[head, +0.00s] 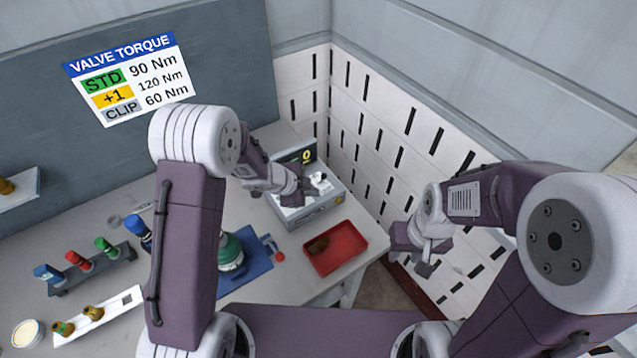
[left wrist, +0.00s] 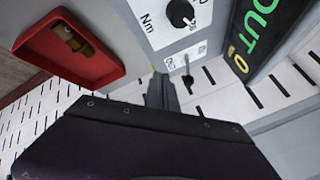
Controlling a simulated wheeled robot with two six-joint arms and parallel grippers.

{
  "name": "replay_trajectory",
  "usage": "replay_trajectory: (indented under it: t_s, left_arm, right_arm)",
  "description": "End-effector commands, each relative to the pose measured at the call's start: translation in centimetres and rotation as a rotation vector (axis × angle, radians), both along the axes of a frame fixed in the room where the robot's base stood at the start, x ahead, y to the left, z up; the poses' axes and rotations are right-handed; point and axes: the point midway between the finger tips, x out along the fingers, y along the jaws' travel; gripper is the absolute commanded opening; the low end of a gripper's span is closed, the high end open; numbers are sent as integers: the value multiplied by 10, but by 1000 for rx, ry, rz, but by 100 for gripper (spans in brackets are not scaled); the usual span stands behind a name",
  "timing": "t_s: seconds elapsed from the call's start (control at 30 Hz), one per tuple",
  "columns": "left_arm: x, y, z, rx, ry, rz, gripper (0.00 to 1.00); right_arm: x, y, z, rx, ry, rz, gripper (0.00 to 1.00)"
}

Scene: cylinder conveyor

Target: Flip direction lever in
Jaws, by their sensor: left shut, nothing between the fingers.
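The grey control box (head: 318,215) stands at the back right of the bench; its small display (head: 305,156) shows a yellow 0. In the left wrist view the display (left wrist: 262,28) reads OUT in green. A black round knob (left wrist: 181,12) sits on the box's pale panel, and a small dark lever (left wrist: 187,72) stands out from a white label plate. My left gripper (head: 298,194) is over the box, shut and empty. Its fingertips (left wrist: 163,78) appear just beside the lever; contact cannot be told. My right gripper (head: 425,262) hangs right of the bench, away from the box.
A red tray (head: 355,259) with a brownish part lies in front of the box. A blue mat (head: 262,262) bears a green rounded thing (head: 231,252). Racks of coloured parts (head: 93,270) stand at left. A white slotted wall (head: 385,110) closes the right side.

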Motion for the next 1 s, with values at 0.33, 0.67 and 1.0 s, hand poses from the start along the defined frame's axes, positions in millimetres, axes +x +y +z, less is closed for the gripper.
replay_trajectory:
  t_s: [0.33, 0.67, 1.0]
  left_arm:
    - [41, -15, -7, 0, 0, -1, 0]
    - [48, -16, -10, 0, 0, 0, 0]
    - [35, -14, -5, -24, 34, 1, 0]
  right_arm:
    - [0, 0, 28, 0, 0, 0, 36]
    - [0, 0, 28, 0, 0, 0, 36]
    - [0, 0, 41, 0, 0, 0, 36]
